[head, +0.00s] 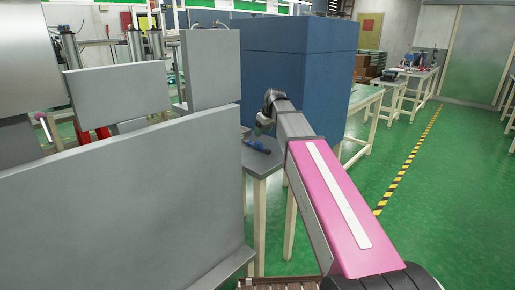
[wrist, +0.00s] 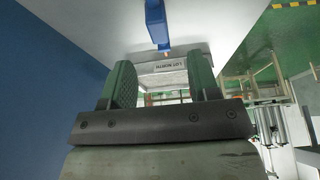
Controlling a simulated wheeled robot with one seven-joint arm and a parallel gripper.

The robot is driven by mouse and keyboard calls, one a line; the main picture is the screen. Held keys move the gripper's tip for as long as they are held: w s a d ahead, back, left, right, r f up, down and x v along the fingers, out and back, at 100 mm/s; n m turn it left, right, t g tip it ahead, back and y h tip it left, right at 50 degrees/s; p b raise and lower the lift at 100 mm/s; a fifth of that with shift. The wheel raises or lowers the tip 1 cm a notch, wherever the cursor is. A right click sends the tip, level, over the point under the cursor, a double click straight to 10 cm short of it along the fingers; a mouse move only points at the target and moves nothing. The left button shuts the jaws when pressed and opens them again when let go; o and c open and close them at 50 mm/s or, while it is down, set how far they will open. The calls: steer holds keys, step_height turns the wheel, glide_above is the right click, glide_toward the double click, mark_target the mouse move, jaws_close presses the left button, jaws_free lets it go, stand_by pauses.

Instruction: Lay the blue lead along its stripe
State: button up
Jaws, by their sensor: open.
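A blue piece that looks like the lead (wrist: 155,22) shows at the top of the wrist view, on a pale surface and beyond my fingertips. Its near end has a small orange tip. In the head view a small blue thing (head: 258,146) lies on a grey table top, partly hidden by my arm. My gripper (wrist: 164,82) is open, its two green ridged fingers apart with no lead between them. In the head view my gripper is small and mostly hidden at the arm's far end, above the table. I cannot make out a stripe.
Large grey panels (head: 120,200) stand left of my arm, close to the table (head: 264,165). A big blue block (head: 300,65) stands behind. Green floor is open at right.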

mark_target(258, 142)
steer(key=x, duration=0.8)
steer(key=shift+w+f, duration=0.1)
steer(key=shift+f, duration=0.05)
steer(key=shift+c, duration=0.3)
jaws_close()
